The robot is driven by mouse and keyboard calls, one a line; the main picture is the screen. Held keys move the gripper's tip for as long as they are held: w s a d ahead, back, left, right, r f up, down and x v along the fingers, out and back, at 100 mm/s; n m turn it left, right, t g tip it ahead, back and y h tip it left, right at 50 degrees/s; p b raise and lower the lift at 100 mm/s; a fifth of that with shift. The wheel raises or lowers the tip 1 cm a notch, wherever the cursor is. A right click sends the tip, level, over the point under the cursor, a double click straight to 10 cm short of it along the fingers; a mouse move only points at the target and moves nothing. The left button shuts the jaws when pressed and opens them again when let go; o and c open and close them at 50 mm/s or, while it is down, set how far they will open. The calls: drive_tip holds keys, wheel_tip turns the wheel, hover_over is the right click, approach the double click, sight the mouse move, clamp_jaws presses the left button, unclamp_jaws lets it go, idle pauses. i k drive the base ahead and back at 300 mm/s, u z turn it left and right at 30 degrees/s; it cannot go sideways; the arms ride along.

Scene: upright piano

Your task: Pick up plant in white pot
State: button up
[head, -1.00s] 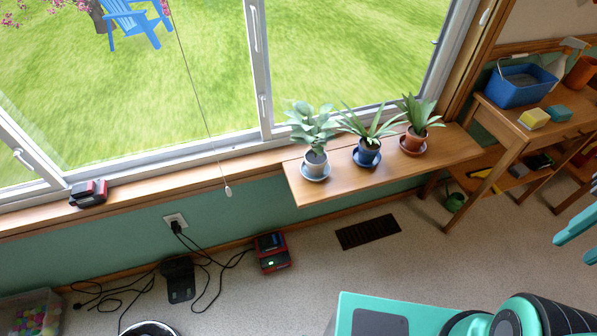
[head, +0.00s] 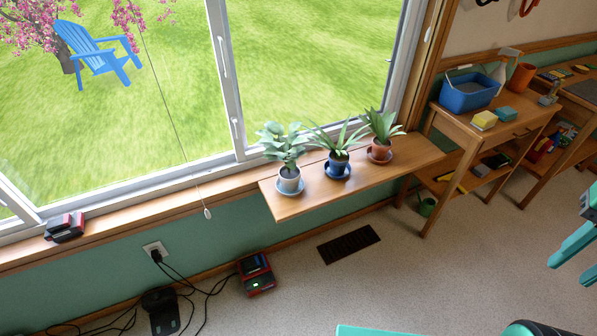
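The plant in the white pot (head: 289,179) stands on a saucer at the left end of the wooden shelf (head: 300,206) under the window. It has broad grey-green leaves. Beside it on the same shelf are a plant in a blue pot (head: 338,160) and a plant in a terracotta pot (head: 380,149). My gripper (head: 571,262) is at the right edge of the head view, partly cut off. Its two teal fingers are apart with nothing seen between them. It is far to the right of the plants.
A wooden side table (head: 500,125) with a blue bucket (head: 469,92) and sponges stands right of the shelf. A red charger (head: 256,274) and black cables (head: 185,290) lie on the floor at left. The carpet before the shelf has free room around a floor vent (head: 348,244).

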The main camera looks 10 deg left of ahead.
sight(290, 174)
drive_tip(key=i, duration=0.85)
drive_tip(key=u, duration=0.1)
